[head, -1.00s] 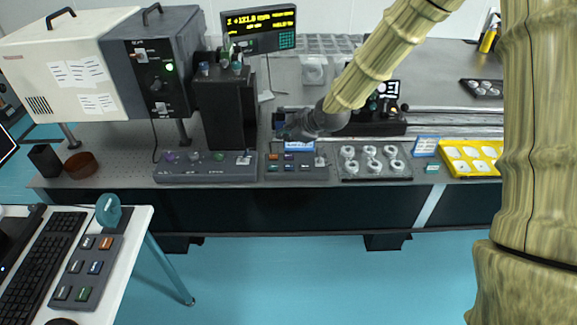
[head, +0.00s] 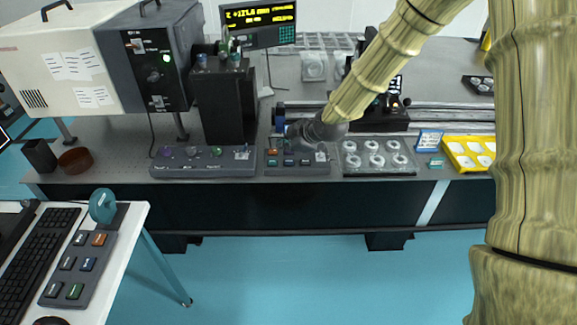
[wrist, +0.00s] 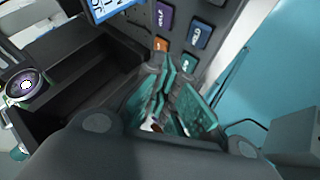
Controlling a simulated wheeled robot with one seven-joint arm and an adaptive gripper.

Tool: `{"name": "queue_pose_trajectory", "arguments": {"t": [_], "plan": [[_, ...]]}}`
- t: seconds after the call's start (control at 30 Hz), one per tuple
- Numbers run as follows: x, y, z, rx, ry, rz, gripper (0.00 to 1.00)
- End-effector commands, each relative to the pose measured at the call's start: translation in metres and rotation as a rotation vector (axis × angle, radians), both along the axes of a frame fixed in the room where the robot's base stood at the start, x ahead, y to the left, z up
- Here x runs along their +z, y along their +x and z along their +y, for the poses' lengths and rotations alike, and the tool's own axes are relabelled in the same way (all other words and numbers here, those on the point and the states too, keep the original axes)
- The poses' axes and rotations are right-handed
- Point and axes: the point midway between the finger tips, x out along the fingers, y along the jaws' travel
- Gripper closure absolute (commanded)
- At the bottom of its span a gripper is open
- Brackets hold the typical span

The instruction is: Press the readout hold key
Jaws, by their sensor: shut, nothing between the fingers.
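A grey key box (head: 297,169) sits at the front edge of the optical table, with small coloured keys on its sloped top. In the wrist view I see its lit blue-white display (wrist: 112,8), a purple key (wrist: 164,15), a blue key (wrist: 200,35), a teal key (wrist: 187,62) and an orange key (wrist: 161,44). Their labels are too small or blurred for me to tell which is hold. My gripper (wrist: 171,68) is shut and empty, its teal-edged fingertips close to the orange and teal keys. I cannot tell whether they touch. In the head view my wrist hides part of the box.
A wider control box (head: 203,166) with knobs stands to the left, and a tray of round parts (head: 376,160) to the right. A black post (head: 222,105) rises behind. A yellow readout screen (head: 258,14) hangs at the back. Another keypad (head: 78,265) lies on the white desk.

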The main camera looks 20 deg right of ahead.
Motion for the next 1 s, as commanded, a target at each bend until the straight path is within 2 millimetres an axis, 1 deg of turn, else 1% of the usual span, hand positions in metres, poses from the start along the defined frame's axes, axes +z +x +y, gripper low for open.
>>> {"name": "queue_pose_trajectory", "arguments": {"t": [0.03, 0.1, 0.3, 1.0], "plan": [[-0.009, 0.0, 0.0, 0.0, 0.0, 0.0, 1.0], [-0.016, 0.0, 0.0, 0.0, 0.0, 0.0, 1.0], [-0.028, 0.0, 0.0, -0.001, 0.001, 0.0, 1.0], [-0.029, 0.0, 0.0, 0.0, 0.0, 0.0, 1.0]]}}
